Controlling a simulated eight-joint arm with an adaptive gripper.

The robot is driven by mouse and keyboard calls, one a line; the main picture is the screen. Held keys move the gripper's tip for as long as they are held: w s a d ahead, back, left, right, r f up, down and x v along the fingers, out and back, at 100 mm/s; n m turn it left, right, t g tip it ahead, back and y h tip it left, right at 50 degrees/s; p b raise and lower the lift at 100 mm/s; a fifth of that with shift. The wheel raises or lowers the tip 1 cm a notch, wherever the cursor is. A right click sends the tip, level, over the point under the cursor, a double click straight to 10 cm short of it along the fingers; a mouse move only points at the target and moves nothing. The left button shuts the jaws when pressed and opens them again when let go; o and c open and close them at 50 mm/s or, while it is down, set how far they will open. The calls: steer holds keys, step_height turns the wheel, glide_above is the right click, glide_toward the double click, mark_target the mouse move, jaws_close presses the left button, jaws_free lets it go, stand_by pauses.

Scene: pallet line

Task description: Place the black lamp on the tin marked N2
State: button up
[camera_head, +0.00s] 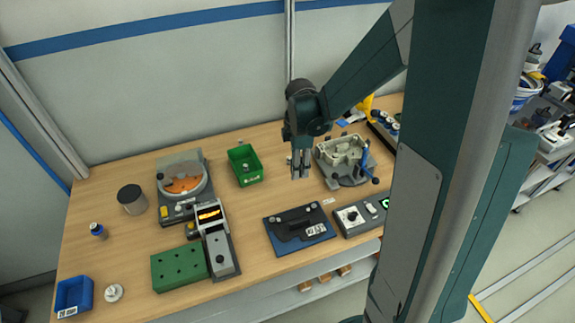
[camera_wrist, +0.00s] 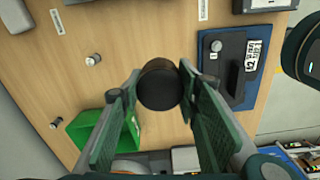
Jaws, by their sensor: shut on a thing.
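My gripper (camera_head: 300,172) hangs over the middle of the table, pointing down, to the right of the green bin. In the wrist view my gripper (camera_wrist: 160,92) is shut on the black lamp (camera_wrist: 159,84), whose dark round end shows between the fingertips. I cannot make out the lamp in the head view. A dark grey round tin (camera_head: 132,199) stands upright at the left of the table, well away from my gripper. No N2 mark can be read on it.
A green bin (camera_head: 244,165) stands left of my gripper. A black-and-blue plate fixture (camera_head: 299,229) lies in front, and a grey housing (camera_head: 342,158) stands at right. A round-dish device (camera_head: 183,184) sits between the bin and tin. A blue-topped bottle (camera_head: 98,231) stands near the tin.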

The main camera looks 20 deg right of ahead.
stand_by(0.3)
steer(key=w+a+r, duration=0.1)
steer(key=w+a, duration=0.1)
steer(key=a, duration=0.2)
steer(key=w+a+r+n+p, duration=0.1)
steer(key=w+a, duration=0.2)
steer(key=a, duration=0.1)
steer(key=w+a+r+n+p, duration=0.1)
steer(key=w+a, duration=0.2)
steer(key=a, duration=0.1)
steer(key=shift+w, duration=0.25)
steer(key=w+a+r+n+p, duration=0.1)
steer(key=w+a+p, duration=0.15)
steer(key=a, duration=0.75)
steer(key=w+a+r+n+p, duration=0.1)
steer(key=w+a+r+n, duration=0.15)
steer(key=a, duration=0.75)
steer(key=w+a+r+n+p, duration=0.1)
steer(key=w+a+p, duration=0.15)
steer(key=a, duration=0.75)
steer(key=s+a+r+n+p, duration=0.1)
steer(key=s+a+n, duration=0.1)
steer(key=a, duration=1.6)
glide_above(128, 193)
steer(key=shift+s+f+p, duration=0.1)
steer(key=shift+f+p, duration=0.35)
steer(key=shift+f, duration=2.6)
